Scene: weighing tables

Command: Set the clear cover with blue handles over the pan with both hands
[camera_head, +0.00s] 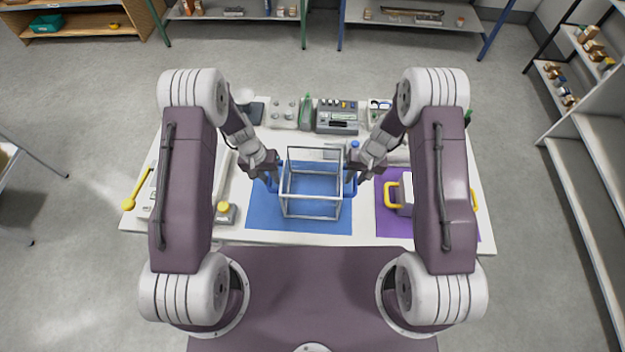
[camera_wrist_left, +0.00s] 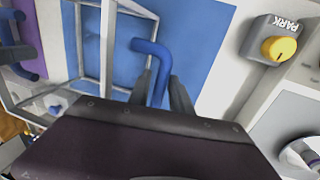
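The clear cover (camera_head: 312,217), a box with pale grey edges, stands upright over the blue mat (camera_head: 265,222); I cannot tell whether it touches the mat. It has a blue handle on each side. My left gripper (camera_head: 273,182) is at its left handle. In the left wrist view the fingers (camera_wrist_left: 160,92) lie close on both sides of this blue handle (camera_wrist_left: 150,47). My right gripper (camera_head: 350,180) is at the right blue handle (camera_head: 350,189); its fingers are too small to judge. A round rimmed dish (camera_wrist_left: 291,155), perhaps the pan, is cut off in the left wrist view.
A PARK block with a yellow knob (camera_head: 224,208) sits left of the mat. A yellow-handled object (camera_head: 393,194) is on the purple mat (camera_head: 400,228) at right. Instruments, including a grey box (camera_head: 337,115), line the table's back. My left arm hides part of the table's left side.

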